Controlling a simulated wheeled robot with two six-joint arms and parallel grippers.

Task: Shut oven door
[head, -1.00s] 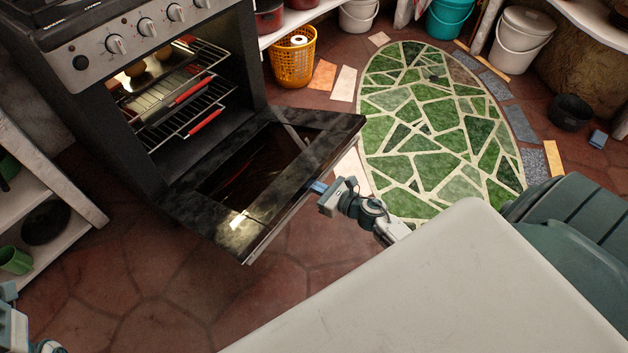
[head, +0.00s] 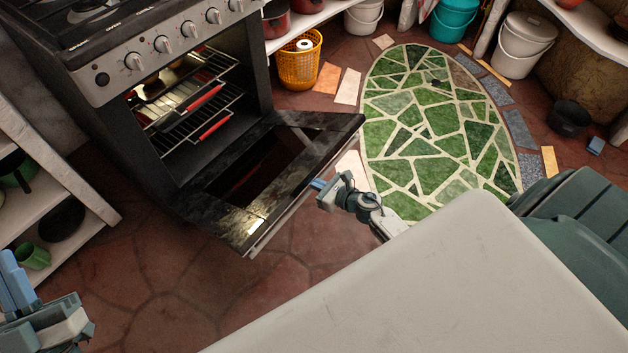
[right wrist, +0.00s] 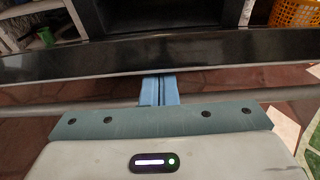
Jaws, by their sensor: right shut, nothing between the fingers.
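The oven (head: 200,95) stands at the upper left in the head view. Its dark door (head: 280,155) is hinged at the bottom and hangs open, lowered toward the floor. A light handle bar (right wrist: 270,95) runs along the door's outer edge in the right wrist view. My right gripper (head: 318,184) is shut and empty at that outer edge. In the wrist view its blue fingers (right wrist: 159,90) overlap the bar and the door edge; I cannot tell if they touch. My left gripper (head: 14,280) is at the lower left, away from the oven; its opening is unclear.
A pale worktop (head: 440,290) fills the lower right, close to my right arm. A green chair (head: 575,220) stands beside it. A white shelf (head: 55,190) with a green mug (head: 34,257) is left of the oven. Oven racks (head: 205,115) are inside. Floor left of the door is clear.

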